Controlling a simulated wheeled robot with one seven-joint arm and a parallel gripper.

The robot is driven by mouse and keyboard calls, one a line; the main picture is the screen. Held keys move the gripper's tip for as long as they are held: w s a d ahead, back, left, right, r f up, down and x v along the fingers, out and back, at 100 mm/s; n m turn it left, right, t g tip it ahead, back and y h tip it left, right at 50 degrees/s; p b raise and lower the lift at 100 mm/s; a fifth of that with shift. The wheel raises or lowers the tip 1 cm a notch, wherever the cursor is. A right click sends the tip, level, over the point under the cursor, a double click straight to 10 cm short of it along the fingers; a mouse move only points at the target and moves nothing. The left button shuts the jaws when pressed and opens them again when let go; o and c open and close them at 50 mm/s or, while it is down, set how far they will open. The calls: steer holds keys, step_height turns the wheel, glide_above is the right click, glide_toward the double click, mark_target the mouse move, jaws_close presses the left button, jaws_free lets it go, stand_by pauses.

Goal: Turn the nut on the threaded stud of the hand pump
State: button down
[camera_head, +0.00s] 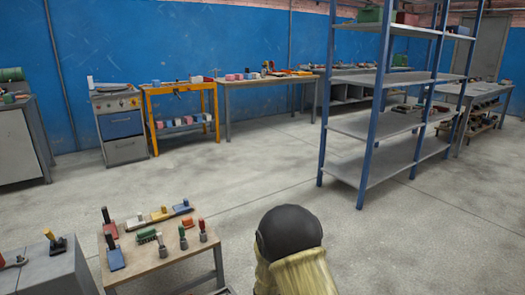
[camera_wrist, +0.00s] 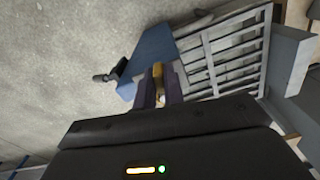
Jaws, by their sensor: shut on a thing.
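In the wrist view my gripper (camera_wrist: 160,90) has its two dark fingers close together around a small brass-yellow piece (camera_wrist: 158,71). This piece looks like the nut, but its shape and the threaded stud are mostly hidden by the fingers. Just beyond the fingers is a flat blue part (camera_wrist: 150,48), which may belong to the hand pump. A black-ended handle (camera_wrist: 110,73) sticks out to its left. My gripper is not seen in the head view, and I cannot pick out the pump there.
A grey slatted grate (camera_wrist: 225,52) lies right of the fingers. In the head view a small wooden table (camera_head: 165,254) with several hand tools stands front left. A blue-posted shelf (camera_head: 360,128) stands at right, and benches line the blue wall. The middle floor is clear.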

steer(key=shift+s+a+r+m+p, duration=0.1)
steer(key=shift+a+r+m+p, duration=0.05)
steer(key=shift+m+p, duration=0.35)
steer(key=shift+a+r+m+p, duration=0.15)
steer(key=shift+m+p, duration=0.15)
steer(key=shift+m, duration=0.3)
steer(key=shift+a+f+m, duration=0.1)
steer(key=shift+f+m, duration=0.2)
steer(key=shift+m, duration=0.2)
steer(key=shift+r, duration=0.1)
steer(key=shift+a+r+m+p, duration=0.15)
steer(key=shift+a+m+p, duration=0.1)
steer(key=shift+m+p, duration=0.7)
steer(key=shift+a+m+p, duration=0.1)
steer(key=shift+m+p, duration=0.2)
steer(key=shift+m, duration=0.15)
steer(key=shift+a+f+m, duration=0.1)
steer(key=shift+f+m, duration=0.1)
steer(key=shift+m, duration=0.1)
